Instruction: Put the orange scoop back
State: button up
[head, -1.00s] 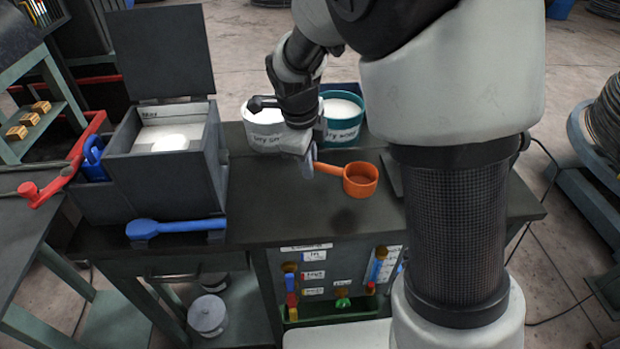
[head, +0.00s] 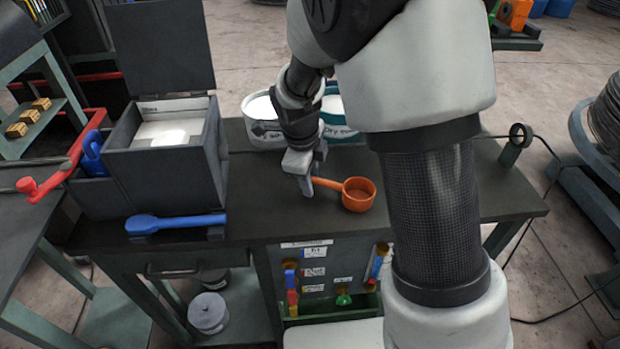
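The orange scoop (head: 358,195) is over the dark bench top, right of my gripper, with its cup mouth up and its handle pointing left. My gripper (head: 307,184) points down and is shut on the end of the scoop's handle. The far finger is partly hidden. The scoop is at or very close to the bench top; I cannot tell whether it touches. A dark post with a ring (head: 515,142) stands at the right end of the bench.
A grey open-lidded box (head: 165,170) of white material stands at left, with a blue scoop (head: 175,222) in front. A white tub (head: 262,125) and a teal tub (head: 338,128) stand behind my gripper. The bench (head: 265,215) is clear around the scoop.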

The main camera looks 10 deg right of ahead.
jog(key=p+v, duration=0.1)
jog(key=v, duration=1.1)
jog(key=s+d+r+n+t, duration=0.1)
jog(key=s+d+r+n, duration=0.2)
jog(key=s+n, duration=0.3)
jog(key=s+d+r+n+t+y, duration=0.1)
jog(key=s+d+r+n, duration=0.2)
jog(key=s+n, duration=0.4)
jog(key=s+d+r+n+t, duration=0.1)
jog(key=s+d+r+n, duration=0.2)
jog(key=s+n, duration=0.3)
jog(key=r+n, duration=0.1)
jog(key=n, duration=0.2)
jog(key=shift+s+d+n, duration=0.4)
